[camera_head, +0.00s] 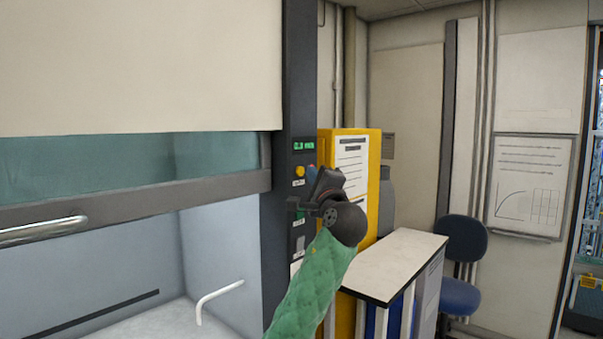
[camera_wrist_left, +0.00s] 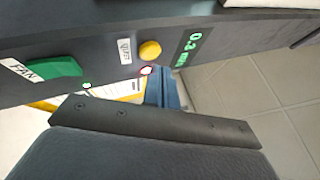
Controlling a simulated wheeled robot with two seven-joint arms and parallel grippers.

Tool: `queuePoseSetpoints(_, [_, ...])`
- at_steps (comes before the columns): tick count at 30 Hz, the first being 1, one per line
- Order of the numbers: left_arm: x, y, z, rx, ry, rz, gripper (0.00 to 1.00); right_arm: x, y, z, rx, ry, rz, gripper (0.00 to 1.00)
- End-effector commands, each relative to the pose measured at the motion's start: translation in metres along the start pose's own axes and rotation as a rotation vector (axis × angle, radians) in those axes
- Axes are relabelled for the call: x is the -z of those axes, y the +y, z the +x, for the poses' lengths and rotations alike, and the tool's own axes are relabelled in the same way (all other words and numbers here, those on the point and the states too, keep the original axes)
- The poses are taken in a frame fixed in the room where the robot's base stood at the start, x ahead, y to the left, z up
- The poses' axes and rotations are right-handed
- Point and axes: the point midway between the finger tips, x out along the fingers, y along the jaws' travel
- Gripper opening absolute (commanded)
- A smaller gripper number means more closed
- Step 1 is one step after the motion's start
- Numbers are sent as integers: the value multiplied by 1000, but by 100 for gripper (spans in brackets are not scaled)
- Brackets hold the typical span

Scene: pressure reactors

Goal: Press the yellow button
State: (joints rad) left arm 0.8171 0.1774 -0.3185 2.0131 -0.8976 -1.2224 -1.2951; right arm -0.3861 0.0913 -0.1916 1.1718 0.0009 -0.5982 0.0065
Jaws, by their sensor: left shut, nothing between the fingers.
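The yellow button (camera_head: 299,171) is a small round knob on the dark control post (camera_head: 287,75), just below a green-lit display (camera_head: 304,146). In the left wrist view the yellow button (camera_wrist_left: 150,51) shows beside a small white label and the lit display (camera_wrist_left: 188,49). My left gripper (camera_head: 318,190) is shut and empty, in front of the post, to the right of and a little below the button in the head view. The dark edge of the gripper (camera_wrist_left: 150,122) fills the lower part of the wrist view. It appears apart from the button. My right gripper is in neither view.
A green switch labelled FAN (camera_wrist_left: 55,72) sits on the same panel. The fume hood sash (camera_head: 130,195) and its handle are left of the post. A yellow cabinet (camera_head: 372,185) and a white-topped counter (camera_head: 395,262) stand right, with a blue chair (camera_head: 462,290) beyond.

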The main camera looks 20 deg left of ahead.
Motion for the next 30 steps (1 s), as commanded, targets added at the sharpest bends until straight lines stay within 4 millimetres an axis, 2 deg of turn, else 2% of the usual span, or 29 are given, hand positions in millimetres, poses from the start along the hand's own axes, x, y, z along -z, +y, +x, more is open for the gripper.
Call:
queuePoseSetpoints(3, [-1,0,1,0,0,0,0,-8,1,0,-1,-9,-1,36])
queuePoseSetpoints(7, [-2,2,4,0,0,0,0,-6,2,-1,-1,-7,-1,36])
queuePoseSetpoints(20, [-4,3,7,0,0,0,0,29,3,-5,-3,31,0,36])
queuePoseSetpoints(25, [-4,4,7,0,0,0,0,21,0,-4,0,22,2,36])
queuePoseSetpoints(30, [-5,4,8,0,0,0,0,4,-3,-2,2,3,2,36])
